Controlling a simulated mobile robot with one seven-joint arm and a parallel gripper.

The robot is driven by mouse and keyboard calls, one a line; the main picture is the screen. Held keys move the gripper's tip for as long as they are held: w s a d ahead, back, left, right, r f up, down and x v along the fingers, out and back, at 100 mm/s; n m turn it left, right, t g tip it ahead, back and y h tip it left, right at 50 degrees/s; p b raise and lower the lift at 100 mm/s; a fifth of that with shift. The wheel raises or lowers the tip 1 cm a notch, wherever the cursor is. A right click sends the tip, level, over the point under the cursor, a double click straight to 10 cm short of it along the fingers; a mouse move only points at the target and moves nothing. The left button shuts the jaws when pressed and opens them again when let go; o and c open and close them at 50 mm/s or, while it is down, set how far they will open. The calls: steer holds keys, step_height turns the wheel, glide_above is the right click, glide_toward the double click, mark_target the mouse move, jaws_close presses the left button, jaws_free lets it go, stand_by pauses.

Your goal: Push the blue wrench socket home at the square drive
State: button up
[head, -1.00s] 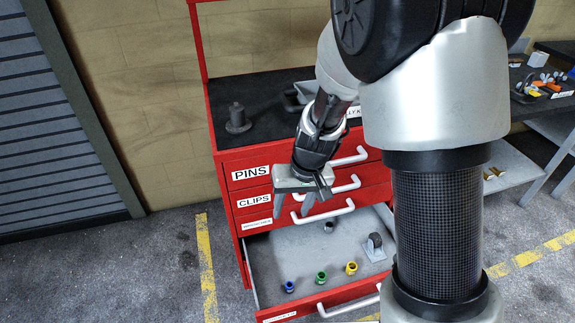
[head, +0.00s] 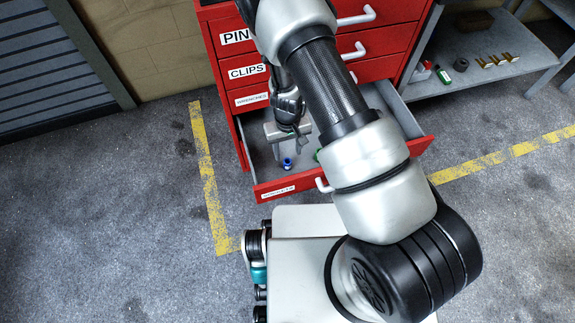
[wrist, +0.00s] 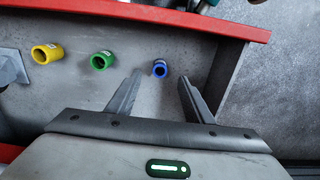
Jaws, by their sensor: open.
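The blue wrench socket (head: 287,163) stands in the open bottom drawer (head: 289,188) of the red cabinet. In the wrist view the blue socket (wrist: 160,68) shows just beyond the fingertips, near the gap between them. My gripper (head: 287,150) is inside the drawer's outline, its fingers pointing down near the blue socket. In the wrist view my gripper (wrist: 159,80) is open with nothing between its fingers. I cannot tell its exact height above the drawer floor. The square drive cannot be made out clearly in the current views.
A green socket (wrist: 102,60) and a yellow socket (wrist: 47,53) stand in a row with the blue one. A grey block (wrist: 10,68) sits at the left edge of the wrist view. The red drawer front (wrist: 150,12) and side wall are close by. My arm hides much of the drawer.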

mark_target(288, 161)
step_height(288, 161, down, 8)
steer(key=shift+w+b, duration=0.1)
steer(key=shift+b, duration=0.95)
jaws_close()
